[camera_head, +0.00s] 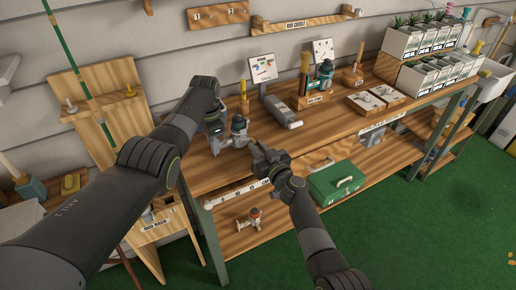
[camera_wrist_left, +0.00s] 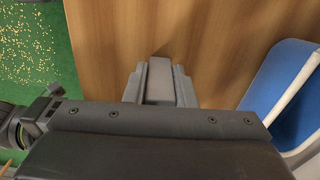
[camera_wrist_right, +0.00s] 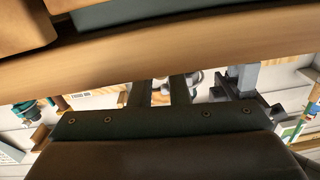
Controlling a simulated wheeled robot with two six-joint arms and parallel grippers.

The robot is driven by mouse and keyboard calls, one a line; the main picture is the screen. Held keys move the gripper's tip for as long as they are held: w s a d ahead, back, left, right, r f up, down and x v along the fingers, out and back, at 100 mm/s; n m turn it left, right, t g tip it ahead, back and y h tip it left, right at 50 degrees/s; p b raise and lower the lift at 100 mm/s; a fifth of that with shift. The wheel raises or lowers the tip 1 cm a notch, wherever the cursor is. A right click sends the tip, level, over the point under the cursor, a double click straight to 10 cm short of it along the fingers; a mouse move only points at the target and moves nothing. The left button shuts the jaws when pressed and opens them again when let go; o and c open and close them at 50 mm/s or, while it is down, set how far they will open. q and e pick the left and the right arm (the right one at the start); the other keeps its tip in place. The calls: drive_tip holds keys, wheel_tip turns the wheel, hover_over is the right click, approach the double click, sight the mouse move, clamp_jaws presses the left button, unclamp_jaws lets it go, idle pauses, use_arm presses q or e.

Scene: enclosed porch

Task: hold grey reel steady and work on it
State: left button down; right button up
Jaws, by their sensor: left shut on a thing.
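The grey reel (camera_head: 239,128) is at the left end of the workbench top, near the front edge. My left gripper (camera_head: 214,138) is right beside it, fingers down. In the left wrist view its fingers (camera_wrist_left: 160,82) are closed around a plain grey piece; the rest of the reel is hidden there. My right gripper (camera_head: 262,156) is in front of the reel, at the bench's front edge, apart from it. In the right wrist view its fingers (camera_wrist_right: 162,92) are spread, with a gap and nothing held between them. Part of the silvery reel (camera_wrist_right: 190,80) shows beyond.
The bench top (camera_head: 245,163) carries a grey box-like tool (camera_head: 283,112), a teal reel (camera_head: 325,73) on a wooden stand and planter boxes (camera_head: 430,75). A green toolbox (camera_head: 336,184) and a small orange-and-white reel (camera_head: 254,216) sit on the lower shelf. A rod rack (camera_head: 115,115) stands at left.

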clamp_jaws()
drive_tip(key=shift+s+a+f+m, duration=0.1)
drive_tip(key=shift+f+m, duration=0.1)
drive_tip(key=shift+m, duration=0.6)
drive_tip(key=shift+a+f+m, duration=0.1)
drive_tip(key=shift+f+m, duration=0.1)
drive_tip(key=shift+m, duration=0.6)
drive_tip(key=o, duration=0.7)
unclamp_jaws()
drive_tip(key=shift+v, duration=6.05)
